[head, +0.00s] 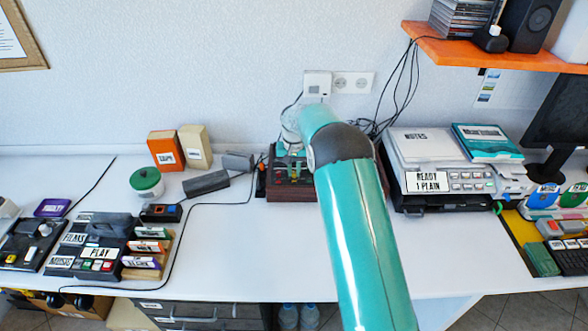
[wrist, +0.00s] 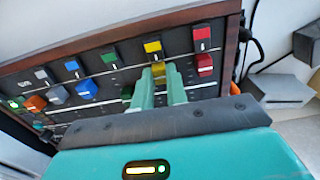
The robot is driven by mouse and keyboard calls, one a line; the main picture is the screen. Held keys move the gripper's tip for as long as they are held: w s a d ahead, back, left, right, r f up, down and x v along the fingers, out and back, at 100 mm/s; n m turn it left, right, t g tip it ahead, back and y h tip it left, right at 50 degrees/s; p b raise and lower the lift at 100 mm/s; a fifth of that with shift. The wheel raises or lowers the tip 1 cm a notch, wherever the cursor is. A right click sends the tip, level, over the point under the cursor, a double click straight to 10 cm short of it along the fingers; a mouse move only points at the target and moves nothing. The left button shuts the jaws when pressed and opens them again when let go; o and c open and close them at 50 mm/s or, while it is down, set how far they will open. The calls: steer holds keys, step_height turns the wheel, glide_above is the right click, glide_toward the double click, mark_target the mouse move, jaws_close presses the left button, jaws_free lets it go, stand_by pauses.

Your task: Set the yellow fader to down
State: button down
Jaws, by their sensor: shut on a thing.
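The fader panel (wrist: 105,75) is a black box with a wooden frame, seen tilted in the wrist view. It carries a row of coloured squares and coloured fader caps. The yellow fader (wrist: 158,72) sits below the yellow square (wrist: 153,47). My gripper (wrist: 160,75) has its two green fingers shut on the yellow fader's cap, one on each side. The fingers hide the lower part of its track. In the head view the panel (head: 290,192) stands on the desk against the wall, partly hidden by my arm.
The red fader (wrist: 204,65) is just right of my fingers, and the green fader (wrist: 127,94) is close on the left. A blue fader (wrist: 87,90) is farther left. In the head view a printer-like machine (head: 440,180) stands right of the panel, and grey blocks (head: 206,183) lie left.

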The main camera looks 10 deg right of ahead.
mark_target(294, 172)
steer(key=c, duration=1.4)
jaws_free()
steer(key=shift+w+r, duration=0.1)
step_height(294, 172, up, 14)
